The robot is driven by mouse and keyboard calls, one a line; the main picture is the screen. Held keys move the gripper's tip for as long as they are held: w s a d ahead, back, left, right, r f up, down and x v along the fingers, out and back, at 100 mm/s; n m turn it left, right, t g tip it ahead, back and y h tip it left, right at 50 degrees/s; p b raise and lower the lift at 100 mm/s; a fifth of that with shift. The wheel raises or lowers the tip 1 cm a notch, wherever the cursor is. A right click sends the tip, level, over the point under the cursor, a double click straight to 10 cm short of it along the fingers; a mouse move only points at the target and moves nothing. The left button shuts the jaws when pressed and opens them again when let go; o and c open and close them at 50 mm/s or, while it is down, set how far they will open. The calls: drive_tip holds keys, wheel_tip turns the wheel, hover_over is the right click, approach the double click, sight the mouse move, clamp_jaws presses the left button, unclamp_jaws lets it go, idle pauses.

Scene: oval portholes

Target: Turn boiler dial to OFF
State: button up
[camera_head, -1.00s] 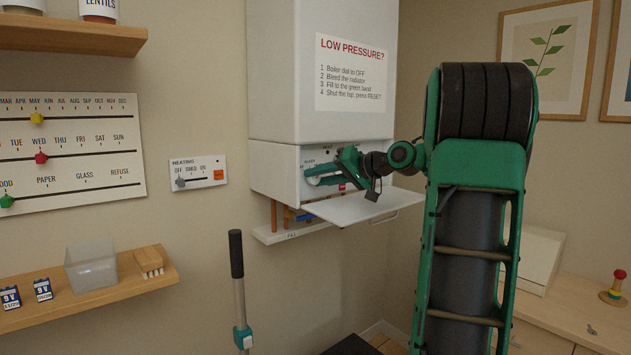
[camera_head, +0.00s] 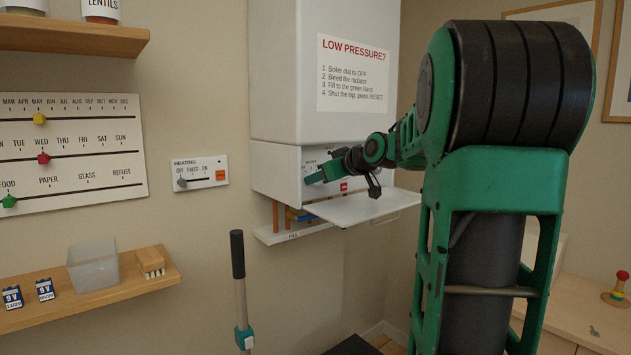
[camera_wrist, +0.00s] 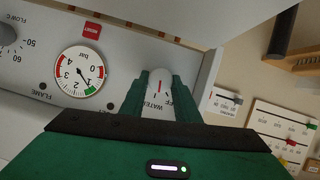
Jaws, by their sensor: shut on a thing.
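The boiler (camera_head: 318,75) is a white wall cabinet with its lower flap down, showing a control panel. My gripper (camera_head: 318,176) is at the left part of this panel. In the wrist view, seen from close and tilted, my gripper (camera_wrist: 161,88) has its two green fingers on either side of a round pale dial (camera_wrist: 160,79) with a red pointer line, and is shut on it. The pointer runs nearly up and down in the picture. Partly hidden lettering beside the dial shows "WATER" and the end of "OFF". The head view does not show the dial clearly.
A pressure gauge (camera_wrist: 80,71), a red reset button (camera_wrist: 92,30) and a grey flow knob (camera_wrist: 7,34) share the panel. The open flap (camera_head: 345,207) lies below my wrist. A heating slider plate (camera_head: 200,173) is on the wall to the left.

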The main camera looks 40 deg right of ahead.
drive_tip(key=shift+a+f+n+t+h, duration=0.2)
drive_tip(key=shift+n+h, duration=0.55)
drive_tip(key=shift+n, duration=0.5)
drive_tip(key=shift+a+n+t+h, duration=0.1)
drive_tip(key=shift+a+n+h, duration=0.15)
drive_tip(key=shift+n+h, duration=0.75)
drive_tip(key=shift+n+y, duration=0.25)
drive_tip(key=shift+n, duration=0.1)
drive_tip(key=o, duration=1)
drive_tip(key=shift+o, duration=0.2)
drive_tip(key=shift+d, duration=0.1)
drive_tip(key=shift+s+r, duration=0.2)
drive_tip(key=shift+s, duration=0.3)
drive_tip(key=v, duration=0.9)
drive_tip(key=shift+s+a, duration=0.25)
drive_tip(key=shift+a, duration=0.15)
